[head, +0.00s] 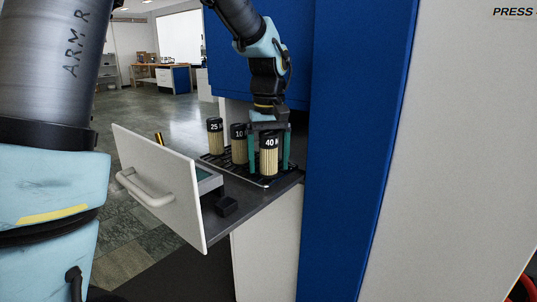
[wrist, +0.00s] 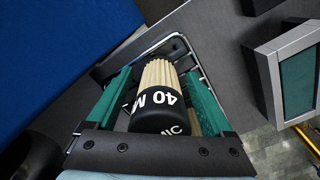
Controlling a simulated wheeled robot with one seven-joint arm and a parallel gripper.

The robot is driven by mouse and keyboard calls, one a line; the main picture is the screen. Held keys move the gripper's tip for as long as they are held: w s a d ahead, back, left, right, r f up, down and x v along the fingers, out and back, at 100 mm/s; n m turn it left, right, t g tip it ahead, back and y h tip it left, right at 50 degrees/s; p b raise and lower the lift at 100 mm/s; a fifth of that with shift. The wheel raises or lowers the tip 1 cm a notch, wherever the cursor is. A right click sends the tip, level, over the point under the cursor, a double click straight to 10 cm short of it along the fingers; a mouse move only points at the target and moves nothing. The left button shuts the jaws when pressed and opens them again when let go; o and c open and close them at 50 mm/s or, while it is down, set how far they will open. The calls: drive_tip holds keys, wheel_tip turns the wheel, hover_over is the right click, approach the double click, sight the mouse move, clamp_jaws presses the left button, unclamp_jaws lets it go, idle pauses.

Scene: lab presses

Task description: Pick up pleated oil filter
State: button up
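A pleated oil filter marked 40 (head: 269,158), with a black cap and cream pleats, stands on the rack in the open drawer. In the wrist view my gripper (wrist: 160,78) is open, with gaps between the filter and both fingers. Two similar filters, one marked 25 (head: 215,137) and one marked 10 (head: 239,146), stand to the left on the rack.
The drawer (head: 165,185) is pulled out, with a white front and handle. A small black block (head: 227,206) and a grey tray with a green inside (head: 207,182) lie near its front. The blue cabinet (head: 355,150) rises close on the right.

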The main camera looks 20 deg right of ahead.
clamp_jaws()
idle(0.5)
